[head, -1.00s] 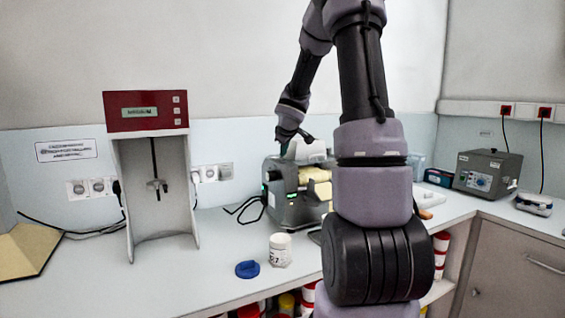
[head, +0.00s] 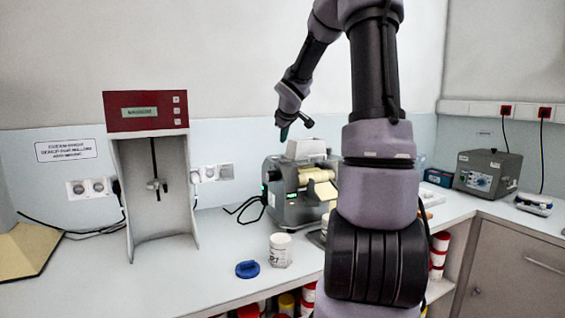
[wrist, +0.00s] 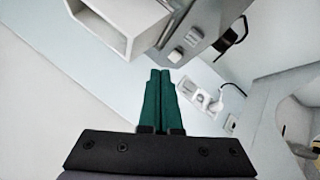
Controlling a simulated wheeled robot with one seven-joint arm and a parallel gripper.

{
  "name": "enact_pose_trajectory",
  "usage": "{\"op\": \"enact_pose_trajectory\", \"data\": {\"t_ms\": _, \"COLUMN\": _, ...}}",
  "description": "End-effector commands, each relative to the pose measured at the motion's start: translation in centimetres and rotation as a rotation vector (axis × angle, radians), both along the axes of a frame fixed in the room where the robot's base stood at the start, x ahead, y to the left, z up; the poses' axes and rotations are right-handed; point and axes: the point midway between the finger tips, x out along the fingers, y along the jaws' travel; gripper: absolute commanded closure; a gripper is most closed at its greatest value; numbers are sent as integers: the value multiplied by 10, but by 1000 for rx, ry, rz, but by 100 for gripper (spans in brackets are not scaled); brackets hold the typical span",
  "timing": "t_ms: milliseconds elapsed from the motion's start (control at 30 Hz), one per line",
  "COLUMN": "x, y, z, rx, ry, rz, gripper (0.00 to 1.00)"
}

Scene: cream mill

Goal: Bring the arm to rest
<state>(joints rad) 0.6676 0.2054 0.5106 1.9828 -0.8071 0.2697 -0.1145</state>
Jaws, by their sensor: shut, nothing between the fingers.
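The mill has a white hopper (head: 306,149) on top and cream rollers; the hopper also shows as an open white box at the top of the wrist view (wrist: 118,22). My arm hides part of the mill's right side.
A red-topped mixer stand (head: 146,112) stands on the left. A white jar (head: 280,250) and a blue lid (head: 247,269) lie near the bench's front edge. A grey control box (head: 488,172) is at the right. Wall sockets (head: 212,173) are behind, and the air left of my gripper is free.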

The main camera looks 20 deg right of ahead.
Motion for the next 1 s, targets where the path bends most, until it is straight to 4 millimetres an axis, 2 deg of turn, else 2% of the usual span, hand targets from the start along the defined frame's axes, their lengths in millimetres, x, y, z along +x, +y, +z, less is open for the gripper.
{"op": "enact_pose_trajectory", "data": {"t_ms": 567, "x": 0, "y": 0, "z": 0, "rx": 0, "ry": 0, "rz": 0, "gripper": 100}}
{"op": "enact_pose_trajectory", "data": {"t_ms": 667, "x": -6, "y": 5, "z": 4, "rx": 4, "ry": 2, "rz": -13, "gripper": 100}}
{"op": "enact_pose_trajectory", "data": {"t_ms": 767, "x": -27, "y": 19, "z": 17, "rx": 21, "ry": 5, "rz": -60, "gripper": 100}}
{"op": "enact_pose_trajectory", "data": {"t_ms": 833, "x": -52, "y": 33, "z": 29, "rx": 50, "ry": 8, "rz": -118, "gripper": 100}}
{"op": "enact_pose_trajectory", "data": {"t_ms": 1000, "x": -134, "y": 73, "z": 56, "rx": 189, "ry": 7, "rz": -288, "gripper": 100}}
